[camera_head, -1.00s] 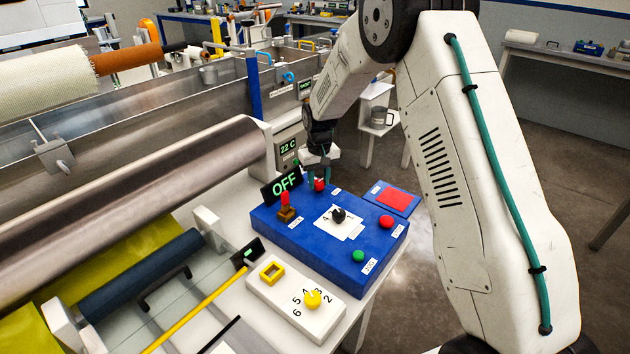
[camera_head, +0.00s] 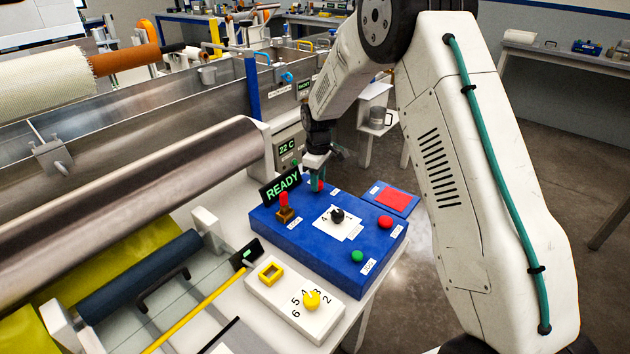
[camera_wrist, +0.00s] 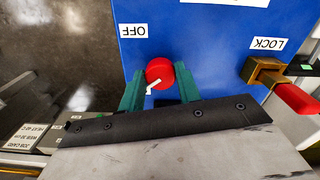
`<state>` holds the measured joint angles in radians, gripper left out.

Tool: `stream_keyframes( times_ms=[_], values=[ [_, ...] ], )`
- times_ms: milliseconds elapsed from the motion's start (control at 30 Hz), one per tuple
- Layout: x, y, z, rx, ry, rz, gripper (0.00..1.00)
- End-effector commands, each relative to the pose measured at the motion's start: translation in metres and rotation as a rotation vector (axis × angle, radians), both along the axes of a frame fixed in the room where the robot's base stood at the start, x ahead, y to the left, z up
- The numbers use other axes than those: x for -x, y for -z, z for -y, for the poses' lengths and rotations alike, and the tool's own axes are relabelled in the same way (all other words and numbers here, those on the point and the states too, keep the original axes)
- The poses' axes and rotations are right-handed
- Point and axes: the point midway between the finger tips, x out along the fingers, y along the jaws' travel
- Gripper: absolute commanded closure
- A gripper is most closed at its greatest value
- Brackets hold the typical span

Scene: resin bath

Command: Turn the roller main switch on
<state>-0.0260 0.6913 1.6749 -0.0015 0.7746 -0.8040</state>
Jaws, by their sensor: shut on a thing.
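The roller main switch is a red knob (camera_wrist: 160,73) with a white pointer, on the blue control box (camera_head: 322,264). In the wrist view it sits between the green fingers of my gripper (camera_wrist: 160,92), which is shut on it. The white pointer is angled down and to the left, away from the OFF label (camera_wrist: 134,31). In the head view the knob (camera_head: 320,185) is partly hidden by my gripper (camera_head: 318,176). The display (camera_head: 281,187) behind the box reads READY in green.
A red lever on a brass block (camera_head: 285,209) stands near the knob, with a LOCK label beside it. The box also carries a black dial (camera_head: 338,215), a red button (camera_head: 386,222) and a green button (camera_head: 358,256). A white panel with a yellow knob (camera_head: 312,298) lies in front.

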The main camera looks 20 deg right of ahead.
Motion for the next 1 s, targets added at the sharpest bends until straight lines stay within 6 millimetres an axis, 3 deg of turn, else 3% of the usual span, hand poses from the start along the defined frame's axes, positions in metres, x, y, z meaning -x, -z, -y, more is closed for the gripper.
stream_keyframes(
  times_ms=[600, 633, 700, 1000],
  values=[
    [-0.0019, -0.0024, -0.0026, -0.002, -0.038, 0.006, 0.89],
    [-0.0018, -0.0023, -0.0026, -0.002, -0.038, 0.006, 0.58],
    [-0.0015, -0.002, -0.0019, -0.002, -0.037, 0.005, 0.45],
    [-0.0004, -0.003, 0.002, -0.001, -0.033, 0.001, 0.45]
  ],
)
